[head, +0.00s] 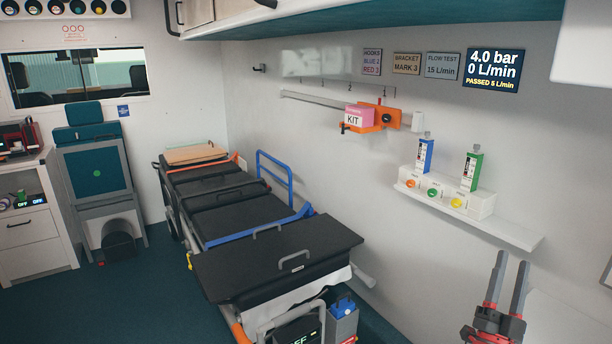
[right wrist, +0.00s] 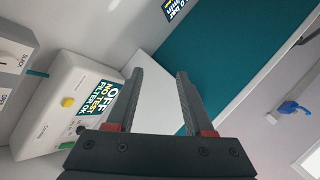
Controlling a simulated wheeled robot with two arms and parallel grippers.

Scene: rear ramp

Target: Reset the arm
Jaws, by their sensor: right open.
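My right gripper (head: 507,285) stands at the lower right of the head view, its two grey fingers pointing up and apart with red parts at their bases. It is open and empty. The right wrist view also shows its fingers (right wrist: 160,85) spread, with nothing between them. It is in front of the white wall, below and to the right of the wall shelf. My left gripper is not in the head view.
A stretcher (head: 270,255) with black pads fills the middle. The white shelf (head: 515,236) carries flowmeters. An orange bracket (head: 387,116) with a pink kit sits on the wall rail. A white device (right wrist: 60,105) reading OFF shows in the wrist view. Floor (head: 120,300) at left is clear.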

